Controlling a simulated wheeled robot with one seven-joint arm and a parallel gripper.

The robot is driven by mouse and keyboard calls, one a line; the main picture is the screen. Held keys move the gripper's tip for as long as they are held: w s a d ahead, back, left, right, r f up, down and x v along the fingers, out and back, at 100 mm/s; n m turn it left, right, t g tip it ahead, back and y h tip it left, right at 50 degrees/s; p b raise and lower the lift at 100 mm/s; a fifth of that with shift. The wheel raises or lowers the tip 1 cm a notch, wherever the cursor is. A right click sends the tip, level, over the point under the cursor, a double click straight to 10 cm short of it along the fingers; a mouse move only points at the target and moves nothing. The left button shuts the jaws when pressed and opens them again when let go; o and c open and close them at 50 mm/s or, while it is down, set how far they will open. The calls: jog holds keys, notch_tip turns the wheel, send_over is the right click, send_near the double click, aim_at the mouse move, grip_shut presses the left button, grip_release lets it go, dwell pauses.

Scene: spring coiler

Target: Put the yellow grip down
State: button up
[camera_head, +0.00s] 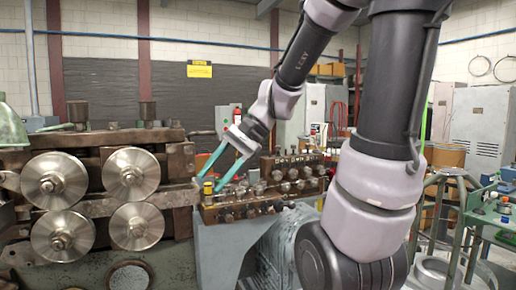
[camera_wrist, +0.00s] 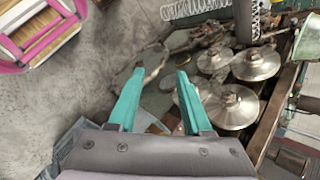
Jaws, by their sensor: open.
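A small yellow piece (camera_head: 208,186), which looks like the yellow grip, is on the front left end of the brown block of the machine, just by my fingertips. Its shape is too small to tell clearly. My gripper (camera_head: 209,181) has its two teal fingers apart and pointing down to the left. In the wrist view my gripper (camera_wrist: 160,72) is open, with no yellow thing between the fingers. I cannot tell from the head view whether a finger touches the yellow piece.
Large metal rollers (camera_head: 136,226) stand to the left of my gripper, and also show in the wrist view (camera_wrist: 229,103). Several knobs line the brown block (camera_head: 238,214). A pink-edged crate (camera_wrist: 38,30) is at the wrist view's upper left. A green-railed stand (camera_head: 458,232) is at the right.

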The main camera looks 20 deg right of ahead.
jog(key=s+d+r+n+t+h, duration=0.3)
jog(key=s+d+r+t+h, duration=0.1)
jog(key=d, duration=0.5)
notch_tip(320, 180, up, 3)
jog(key=shift+f+n+t+h, duration=0.25)
jog(key=shift+t+h, duration=0.25)
jog(key=shift+h, duration=0.3)
